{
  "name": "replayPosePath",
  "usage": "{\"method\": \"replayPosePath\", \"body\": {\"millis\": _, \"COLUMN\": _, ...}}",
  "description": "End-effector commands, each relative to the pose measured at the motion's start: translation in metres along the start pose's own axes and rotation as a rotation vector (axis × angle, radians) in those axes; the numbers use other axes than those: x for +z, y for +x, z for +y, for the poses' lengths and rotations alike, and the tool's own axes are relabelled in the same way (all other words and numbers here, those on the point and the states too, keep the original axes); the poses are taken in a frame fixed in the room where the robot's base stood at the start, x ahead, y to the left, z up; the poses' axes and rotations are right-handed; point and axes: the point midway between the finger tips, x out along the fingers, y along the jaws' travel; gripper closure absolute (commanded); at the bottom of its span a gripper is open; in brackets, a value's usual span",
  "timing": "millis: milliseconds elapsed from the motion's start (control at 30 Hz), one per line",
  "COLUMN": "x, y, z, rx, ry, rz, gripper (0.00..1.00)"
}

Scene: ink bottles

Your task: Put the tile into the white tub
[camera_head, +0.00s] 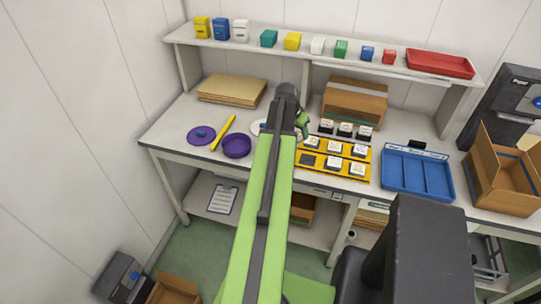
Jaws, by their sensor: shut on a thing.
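My gripper (303,126) is over the middle of the bench, at the far end of my green arm. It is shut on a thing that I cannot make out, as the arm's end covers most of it. I see no tile clearly anywhere else. A white round rim (257,127), perhaps the white tub, shows just left of my arm, which hides its right part. The gripper is to the right of this rim.
A purple bowl (236,146), a yellow stick (222,133) and a purple disc (194,141) with a small blue piece lie left. A yellow rack (311,160) with several bottles, a blue tray (417,196) and an open carton (503,181) stand right. A shelf (265,34) runs behind.

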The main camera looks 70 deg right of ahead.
Motion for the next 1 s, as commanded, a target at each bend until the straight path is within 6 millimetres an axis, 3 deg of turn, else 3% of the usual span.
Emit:
{"method": "replayPosePath", "body": {"millis": 200, "x": 0.052, "y": 0.027, "z": -0.045, "rx": -0.002, "ry": -0.007, "rz": 0.000, "gripper": 0.90}}
{"method": "replayPosePath", "body": {"millis": 400, "x": 0.083, "y": 0.036, "z": -0.076, "rx": -0.001, "ry": -0.004, "rz": 0.000, "gripper": 0.90}}
{"method": "replayPosePath", "body": {"millis": 667, "x": 0.089, "y": 0.036, "z": -0.083, "rx": 0.000, "ry": -0.002, "rz": 0.000, "gripper": 0.90}}
{"method": "replayPosePath", "body": {"millis": 900, "x": 0.104, "y": 0.073, "z": -0.083, "rx": -0.001, "ry": -0.003, "rz": 0.000, "gripper": 0.90}}
{"method": "replayPosePath", "body": {"millis": 1000, "x": 0.105, "y": 0.073, "z": -0.083, "rx": -0.001, "ry": -0.003, "rz": 0.000, "gripper": 0.90}}
